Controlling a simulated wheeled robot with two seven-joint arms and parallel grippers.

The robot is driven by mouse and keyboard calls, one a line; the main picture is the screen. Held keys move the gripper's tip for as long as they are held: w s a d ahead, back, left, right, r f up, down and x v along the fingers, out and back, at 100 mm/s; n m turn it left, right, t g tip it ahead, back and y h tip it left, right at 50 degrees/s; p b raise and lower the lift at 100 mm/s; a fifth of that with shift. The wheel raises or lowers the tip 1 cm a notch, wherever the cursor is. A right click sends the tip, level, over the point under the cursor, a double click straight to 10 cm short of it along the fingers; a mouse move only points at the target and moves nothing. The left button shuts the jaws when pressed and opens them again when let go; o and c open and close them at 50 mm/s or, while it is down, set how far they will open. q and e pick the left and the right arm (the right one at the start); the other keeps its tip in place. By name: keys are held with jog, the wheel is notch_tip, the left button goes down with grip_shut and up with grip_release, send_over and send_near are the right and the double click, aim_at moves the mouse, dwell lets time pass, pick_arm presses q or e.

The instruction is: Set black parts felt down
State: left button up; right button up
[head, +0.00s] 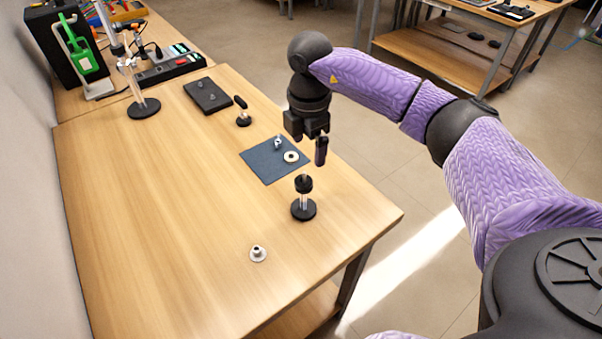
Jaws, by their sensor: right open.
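A black rectangular pad (200,89), which looks like the black parts felt, lies flat near the far end of the wooden table, with small grey parts on it. A dark blue square mat (260,167) lies nearer, toward the table's right edge; a small metal fitting (278,143) and a pale ring (291,157) are on it. My right gripper (309,141) points down by the blue mat's right side, open with nothing visible between its fingers. It is apart from the black pad. My left gripper is out of view.
A black-based post (304,208) stands in front of the blue mat, and a smaller black stand (243,118) behind it. A metal flanged part (258,254) lies near the front. A clear stand (144,107) is at the far left. The table's left and middle are clear.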

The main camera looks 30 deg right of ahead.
aim_at(306, 182)
jog(key=f, duration=0.2)
jog(key=f+b, duration=0.1)
jog(key=f, duration=0.5)
jog(key=shift+a+b, duration=0.25)
jog(key=shift+b, duration=0.05)
grip_shut()
jog(key=shift+r, duration=0.1)
